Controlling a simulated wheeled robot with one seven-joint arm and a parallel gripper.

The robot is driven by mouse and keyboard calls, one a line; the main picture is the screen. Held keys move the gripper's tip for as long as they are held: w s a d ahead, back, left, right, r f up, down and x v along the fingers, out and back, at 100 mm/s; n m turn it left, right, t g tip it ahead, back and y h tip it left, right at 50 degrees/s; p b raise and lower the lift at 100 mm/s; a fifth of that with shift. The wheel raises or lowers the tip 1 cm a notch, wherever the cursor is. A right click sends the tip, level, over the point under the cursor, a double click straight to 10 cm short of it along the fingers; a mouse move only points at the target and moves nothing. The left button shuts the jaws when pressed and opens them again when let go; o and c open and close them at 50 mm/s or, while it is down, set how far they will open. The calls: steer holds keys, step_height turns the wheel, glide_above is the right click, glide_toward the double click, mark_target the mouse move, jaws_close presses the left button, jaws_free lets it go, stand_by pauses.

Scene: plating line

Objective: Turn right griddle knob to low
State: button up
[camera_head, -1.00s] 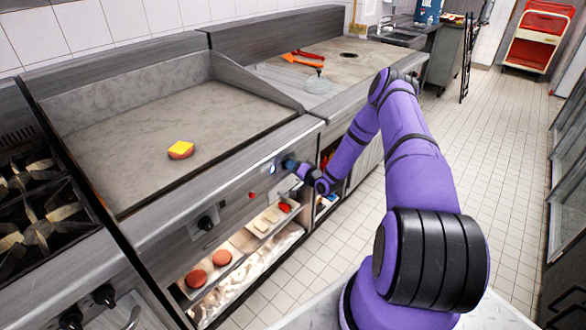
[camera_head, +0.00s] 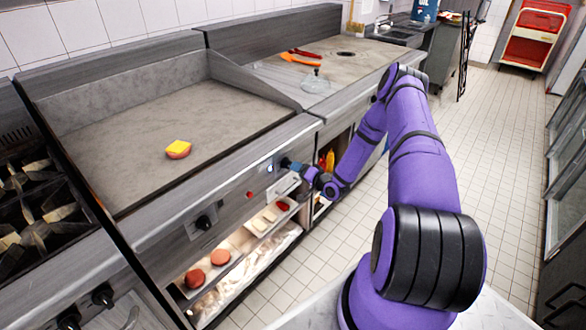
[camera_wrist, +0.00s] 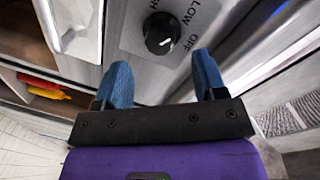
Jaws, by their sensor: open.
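The right griddle knob (camera_wrist: 160,32) is black and round on the steel front panel in the wrist view. The words LOW and OFF are printed to its right, and part of another label shows to its left. A pale mark shows on its lower right face. My gripper (camera_wrist: 163,68) is open, its two blue fingers apart and empty, with the knob just beyond the fingertips and roughly between them. In the head view my gripper (camera_head: 286,164) is at the right end of the griddle front; the knob is hard to make out there.
The left griddle knob (camera_head: 204,222) and a red light (camera_head: 250,195) are on the same panel. A shelf below holds patties (camera_head: 220,257). A cheese-topped patty (camera_head: 178,149) lies on the griddle (camera_head: 120,165). The floor (camera_head: 480,150) to the right is clear.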

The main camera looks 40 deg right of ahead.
steer(key=shift+v, duration=2.95)
steer(key=w+a+r+n+g+h, duration=0.2)
steer(key=w+r+n+g, duration=0.1)
steer(key=r, duration=1)
steer(key=w+a+r+n+g+h, duration=0.1)
steer(key=w+r+n+g, duration=0.15)
steer(key=r, duration=1.05)
steer(key=s+a+r+n+g+h, duration=0.2)
steer(key=s+a+r, duration=0.2)
steer(key=r, duration=0.6)
steer(key=s+a+r+g, duration=0.1)
steer(key=s+a+r, duration=0.4)
steer(key=s+r, duration=0.2)
steer(key=s+a+r+g, duration=0.1)
steer(key=s+a+r, duration=0.45)
steer(key=s, duration=0.25)
steer(key=s+a+r+g, duration=0.1)
steer(key=s+a+r, duration=0.1)
steer(key=s, duration=0.8)
steer(key=s+a+r+n+y, duration=0.1)
steer(key=s+a, duration=0.4)
steer(key=s, duration=0.5)
steer(key=shift+r+g+y, duration=0.3)
steer(key=shift+r+g, duration=0.05)
steer(key=shift+r, duration=0.3)
